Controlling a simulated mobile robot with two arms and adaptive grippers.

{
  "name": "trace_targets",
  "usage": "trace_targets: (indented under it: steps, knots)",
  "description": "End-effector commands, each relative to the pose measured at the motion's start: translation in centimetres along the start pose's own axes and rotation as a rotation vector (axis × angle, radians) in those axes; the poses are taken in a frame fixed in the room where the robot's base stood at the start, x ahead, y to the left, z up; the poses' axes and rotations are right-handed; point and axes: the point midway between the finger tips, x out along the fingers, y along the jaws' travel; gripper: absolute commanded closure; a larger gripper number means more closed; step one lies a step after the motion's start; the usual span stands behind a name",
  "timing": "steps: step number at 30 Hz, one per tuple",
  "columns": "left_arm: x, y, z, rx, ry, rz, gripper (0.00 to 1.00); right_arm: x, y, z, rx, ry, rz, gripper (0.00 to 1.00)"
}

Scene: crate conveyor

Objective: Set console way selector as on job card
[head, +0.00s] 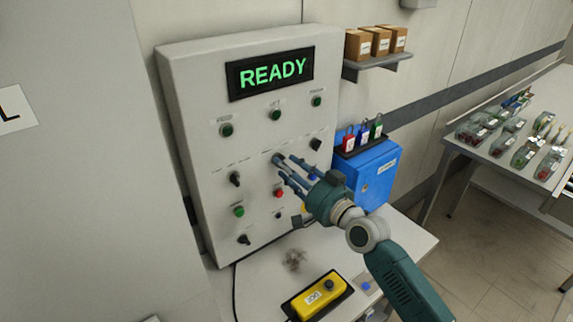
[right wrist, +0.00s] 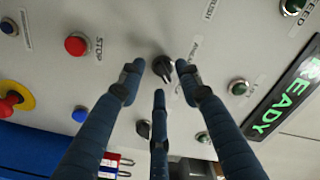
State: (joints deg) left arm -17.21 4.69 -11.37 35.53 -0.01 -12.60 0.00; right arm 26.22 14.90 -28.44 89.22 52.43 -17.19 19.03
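The grey console (head: 213,110) stands upright, with a lit green READY display (head: 270,75). My right gripper (head: 281,163) reaches to the middle of its panel. In the right wrist view its fingers (right wrist: 160,82) are spread around a black selector knob (right wrist: 163,68), with gaps showing beside it. In the head view the gripper hides that knob. Other black selectors are at left (head: 234,179), at right (head: 316,144) and low (head: 243,239). The right one seems to show in the wrist view too (right wrist: 143,129). Panel lettering is mostly unreadable. My left gripper is out of view.
Near the fingers are a red STOP button (right wrist: 76,44) and a blue button (right wrist: 80,115). A yellow box with a black button (head: 318,297) lies on the ledge below. A blue box (head: 375,178) with padlocks above is right of the console. A side table (head: 480,160) holds several packs.

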Motion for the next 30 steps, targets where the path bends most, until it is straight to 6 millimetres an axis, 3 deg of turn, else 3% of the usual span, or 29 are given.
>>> trace_targets:
  steps: [12,18,30]
  knots:
    - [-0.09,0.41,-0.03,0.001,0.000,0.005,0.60,1.05,0.05,0.05,0.000,-0.001,0.001,0.66]
    - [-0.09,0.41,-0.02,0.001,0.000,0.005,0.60,1.04,0.05,0.04,0.000,-0.001,0.001,1.00]
    - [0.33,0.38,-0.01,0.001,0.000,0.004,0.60,1.01,0.14,0.11,-0.049,-0.001,0.001,1.00]
